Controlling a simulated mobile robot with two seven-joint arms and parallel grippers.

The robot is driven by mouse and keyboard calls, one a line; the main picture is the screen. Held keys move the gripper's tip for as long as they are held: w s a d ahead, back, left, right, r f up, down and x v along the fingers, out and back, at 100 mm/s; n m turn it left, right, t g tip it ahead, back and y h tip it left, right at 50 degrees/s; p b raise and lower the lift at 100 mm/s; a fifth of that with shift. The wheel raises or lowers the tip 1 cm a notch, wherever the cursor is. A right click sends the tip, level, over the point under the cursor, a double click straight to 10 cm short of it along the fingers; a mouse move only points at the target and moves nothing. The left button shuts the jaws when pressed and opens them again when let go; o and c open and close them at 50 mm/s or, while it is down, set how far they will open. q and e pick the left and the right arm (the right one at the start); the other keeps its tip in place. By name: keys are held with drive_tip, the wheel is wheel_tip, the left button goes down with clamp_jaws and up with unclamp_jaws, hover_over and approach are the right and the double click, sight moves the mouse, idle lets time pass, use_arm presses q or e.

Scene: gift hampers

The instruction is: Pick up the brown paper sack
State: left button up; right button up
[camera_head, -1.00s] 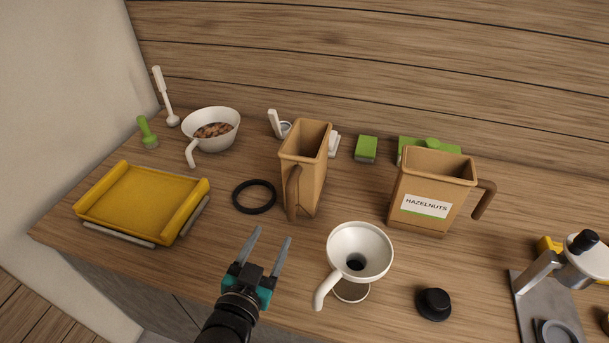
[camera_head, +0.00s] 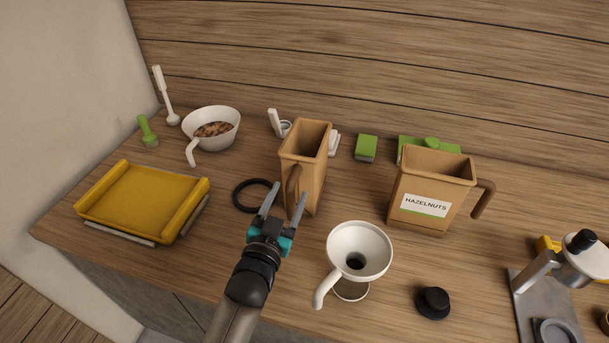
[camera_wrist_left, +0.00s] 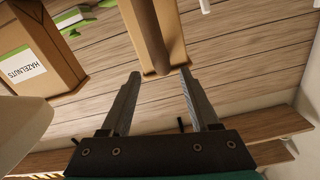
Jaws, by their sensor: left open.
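Two brown sack-like containers with handles stand upright on the table. The unlabelled one (camera_head: 312,162) is in the middle, its brown handle toward me. The other (camera_head: 432,192) stands to its right, has a "HAZELNUTS" label and has its handle on the right. My left gripper (camera_head: 285,200) is open and empty, its fingers just in front of the middle sack, near its handle. In the left wrist view the middle sack (camera_wrist_left: 177,35) and its handle (camera_wrist_left: 147,35) lie beyond and between the open fingertips (camera_wrist_left: 162,80), apart from them. My right gripper is not in view.
A white funnel (camera_head: 360,245) stands close to the right of my left gripper. A black ring (camera_head: 238,204) lies to its left. A yellow tray (camera_head: 140,197), a white bowl of nuts (camera_head: 211,130) and a black knob (camera_head: 433,303) are also on the table.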

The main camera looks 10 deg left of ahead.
sight(290, 186)
use_arm(q)
drive_tip(key=shift+w+a, duration=0.15)
drive_tip(key=shift+w, duration=2.7)
clamp_jaws()
